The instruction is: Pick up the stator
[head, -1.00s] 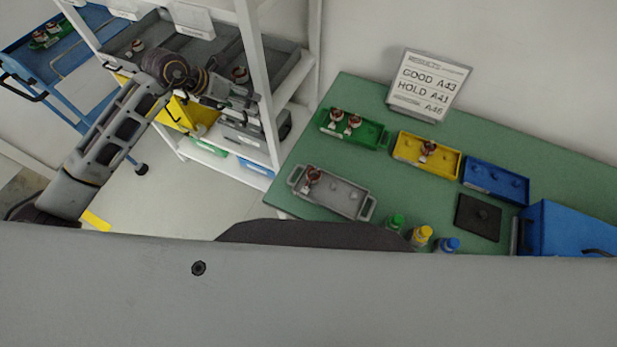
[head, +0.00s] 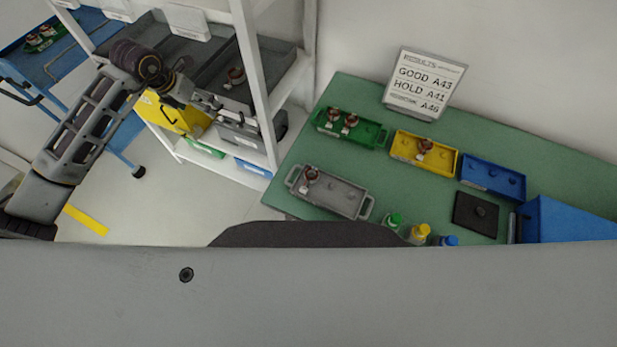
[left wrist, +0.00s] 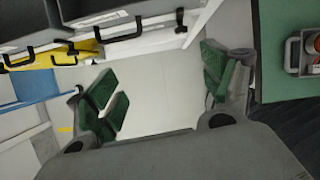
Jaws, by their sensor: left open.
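My left gripper (head: 228,106) is in front of the white shelf rack in the head view. In the left wrist view it is open (left wrist: 163,92), with nothing between its green-padded fingers. Several small red-brown and white stators show in the head view. One stator (head: 311,175) stands in the left end of the grey tray (head: 345,203); part of it shows at the right edge of the left wrist view (left wrist: 311,45). Two are in the green tray (head: 372,134), one in the yellow tray (head: 443,165), and one (head: 236,76) in a grey shelf bin. My right gripper is out of view.
The green table (head: 560,160) also holds an empty blue tray (head: 493,178), a black plate (head: 476,215), coloured-cap bottles (head: 420,234) and a results sign (head: 424,83). The rack's white post (head: 254,80) stands close to my left gripper. A blue cart (head: 75,62) is at far left.

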